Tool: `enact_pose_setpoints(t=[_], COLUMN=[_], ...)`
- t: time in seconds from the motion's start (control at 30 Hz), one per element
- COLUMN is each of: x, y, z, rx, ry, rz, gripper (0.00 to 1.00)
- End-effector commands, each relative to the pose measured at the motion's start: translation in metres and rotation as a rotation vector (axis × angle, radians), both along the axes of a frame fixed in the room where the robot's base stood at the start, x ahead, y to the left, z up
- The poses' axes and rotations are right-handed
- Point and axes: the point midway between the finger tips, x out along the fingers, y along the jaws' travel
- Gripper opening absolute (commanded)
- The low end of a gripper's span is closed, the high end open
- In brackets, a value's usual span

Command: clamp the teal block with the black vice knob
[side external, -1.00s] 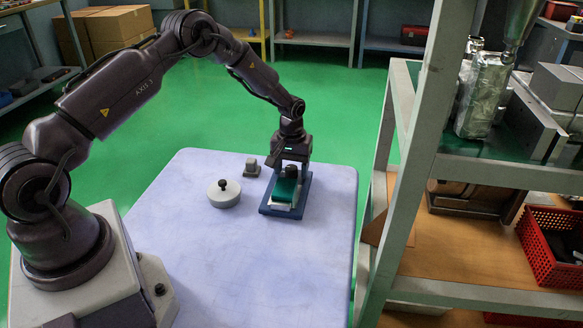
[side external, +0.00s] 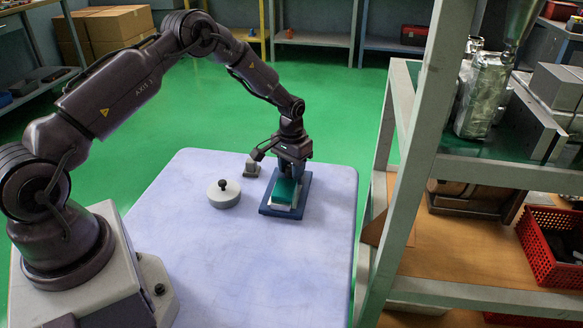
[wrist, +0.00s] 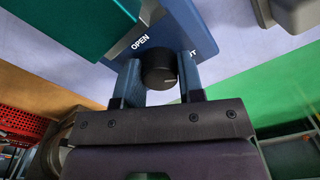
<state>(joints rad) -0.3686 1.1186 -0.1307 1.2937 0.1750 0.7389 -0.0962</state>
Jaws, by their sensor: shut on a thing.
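The blue vice (side external: 303,190) stands on the pale cart top. The teal block (side external: 285,190) sits on it, on the near side of my gripper. In the wrist view the teal block (wrist: 70,25) fills the upper left, and the vice's blue face (wrist: 165,25) carries the word OPEN and a partly hidden second word. The black knob (wrist: 159,70) has a pale mark line. My gripper (wrist: 158,80) is shut on the knob, one finger on each side. In the side view the gripper (side external: 294,165) hides the knob. I cannot tell whether the block is gripped by the vice.
A grey round lidded piece with a black knob (side external: 224,193) stands left of the vice. A metal shelf rack (side external: 420,170) rises right of the cart. The front of the cart top is clear.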

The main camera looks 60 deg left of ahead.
Motion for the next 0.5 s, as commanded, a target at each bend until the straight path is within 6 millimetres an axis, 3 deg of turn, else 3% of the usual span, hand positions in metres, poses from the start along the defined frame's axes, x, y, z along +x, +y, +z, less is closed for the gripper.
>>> enact_pose_setpoints(t=[0.3,0.33,0.4,0.5], x=[-0.0007,-0.0007,-0.0006,-0.0005], y=[-0.0003,-0.0003,-0.0003,-0.0003], z=[0.0001,0.0001,0.0001,0.0], rx=[-0.001,-0.001,-0.001,-0.001], ry=[0.004,0.004,0.003,0.003], rz=[-0.015,-0.015,-0.014,-0.013], gripper=[0.12,0.42,0.58,0.61])
